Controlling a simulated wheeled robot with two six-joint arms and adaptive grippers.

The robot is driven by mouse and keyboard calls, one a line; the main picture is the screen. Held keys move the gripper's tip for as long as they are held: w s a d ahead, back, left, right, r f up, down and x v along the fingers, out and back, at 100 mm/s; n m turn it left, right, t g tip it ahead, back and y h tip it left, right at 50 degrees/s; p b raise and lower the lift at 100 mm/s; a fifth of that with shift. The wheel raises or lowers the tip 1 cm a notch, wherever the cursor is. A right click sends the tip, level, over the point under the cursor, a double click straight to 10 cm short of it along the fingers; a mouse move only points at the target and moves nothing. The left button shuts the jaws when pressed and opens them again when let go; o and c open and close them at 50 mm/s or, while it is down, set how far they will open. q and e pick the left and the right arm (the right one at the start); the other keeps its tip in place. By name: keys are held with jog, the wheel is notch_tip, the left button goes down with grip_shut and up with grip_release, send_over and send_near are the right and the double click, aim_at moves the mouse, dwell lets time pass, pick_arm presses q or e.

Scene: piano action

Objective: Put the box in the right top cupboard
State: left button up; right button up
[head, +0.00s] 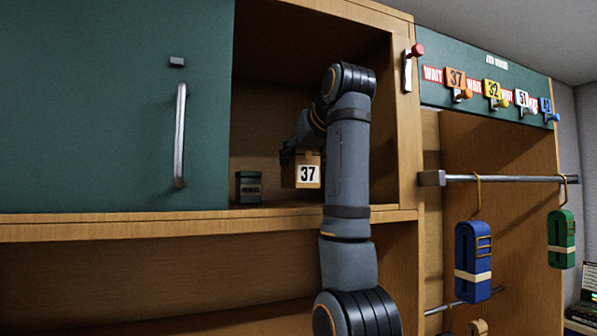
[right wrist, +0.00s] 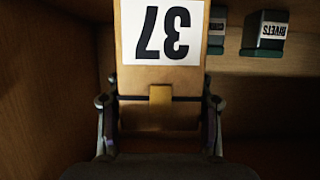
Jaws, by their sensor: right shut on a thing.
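A yellow-tan box (head: 308,173) with a white "37" label is inside the open right top cupboard (head: 270,218), beside the sliding green door. My right gripper (head: 297,153) reaches into the cupboard and is shut on the box. In the right wrist view the gripper (right wrist: 158,105) has a finger on each side of the box (right wrist: 160,75), whose label appears upside down. The box seems slightly above the cupboard floor, but I cannot tell if it touches. My left gripper is not in view.
A small dark tin (head: 248,187) stands on the cupboard floor left of the box. The right wrist view shows a labelled tin (right wrist: 265,32) and part of another. The green door (head: 100,110) covers the left side. Number tags and straps hang at right.

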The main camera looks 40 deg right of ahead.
aim_at(298, 176)
jog(key=f, duration=0.1)
jog(key=w+f+p, duration=0.1)
jog(key=f, duration=0.1)
jog(key=shift+w+d+f, duration=0.1)
jog(key=shift+d+f, duration=0.05)
jog(key=shift+f, duration=0.05)
jog(key=shift+w+f, duration=0.2)
jog(key=shift+f, duration=0.1)
jog(key=shift+s, duration=0.15)
jog(key=shift+s+f, duration=0.1)
jog(key=shift+s, duration=0.05)
jog(key=o, duration=1.1)
jog(key=shift+o, duration=1.3)
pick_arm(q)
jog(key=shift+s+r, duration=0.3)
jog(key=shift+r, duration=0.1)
pick_arm(e)
jog(key=shift+o, duration=0.6)
